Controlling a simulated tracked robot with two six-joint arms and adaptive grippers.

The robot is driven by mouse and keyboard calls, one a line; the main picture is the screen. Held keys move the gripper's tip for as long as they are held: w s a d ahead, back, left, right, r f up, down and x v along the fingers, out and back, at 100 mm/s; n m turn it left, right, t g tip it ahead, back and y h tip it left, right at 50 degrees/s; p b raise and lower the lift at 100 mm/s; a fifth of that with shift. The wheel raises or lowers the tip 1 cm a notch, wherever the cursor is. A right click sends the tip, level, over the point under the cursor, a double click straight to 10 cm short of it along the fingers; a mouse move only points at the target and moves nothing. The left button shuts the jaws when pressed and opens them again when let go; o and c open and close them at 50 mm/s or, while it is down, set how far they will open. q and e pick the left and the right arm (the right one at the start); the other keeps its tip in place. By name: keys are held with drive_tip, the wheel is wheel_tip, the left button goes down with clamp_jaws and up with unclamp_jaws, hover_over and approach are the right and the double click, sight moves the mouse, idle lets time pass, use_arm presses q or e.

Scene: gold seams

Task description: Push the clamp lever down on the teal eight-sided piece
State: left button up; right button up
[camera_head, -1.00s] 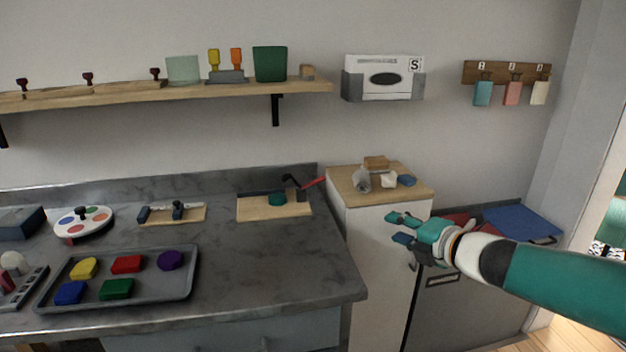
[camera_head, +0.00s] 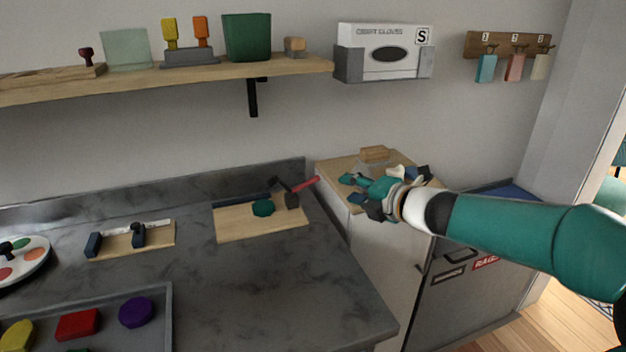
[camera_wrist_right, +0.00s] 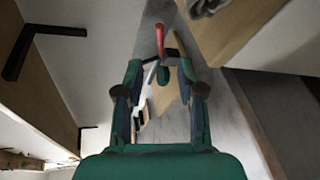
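The teal eight-sided piece (camera_head: 263,208) lies on a light wooden board (camera_head: 243,225) at the back right of the counter. A dark toggle clamp (camera_head: 289,196) stands at its right side, its red-handled lever (camera_head: 304,186) raised and slanting up to the right. My right gripper (camera_head: 350,189) is open and empty, to the right of the lever and apart from it. In the right wrist view the red lever (camera_wrist_right: 160,38) and the teal piece (camera_wrist_right: 163,75) appear ahead, between my open right fingers (camera_wrist_right: 164,85). My left gripper is not in view.
A white cabinet with a wooden top (camera_head: 340,170) stands right of the counter, holding a wooden block (camera_head: 375,153) and other items. A shelf (camera_head: 215,71) runs above the counter. A tray of coloured pieces (camera_head: 167,310) lies front left. The counter before the clamp is clear.

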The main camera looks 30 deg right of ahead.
sight(317, 180)
drive_tip(key=b+x, duration=0.1)
drive_tip(key=x, duration=1.3)
drive_tip(key=shift+w+a+f, duration=0.15)
drive_tip(key=shift+w, duration=0.15)
clamp_jaws()
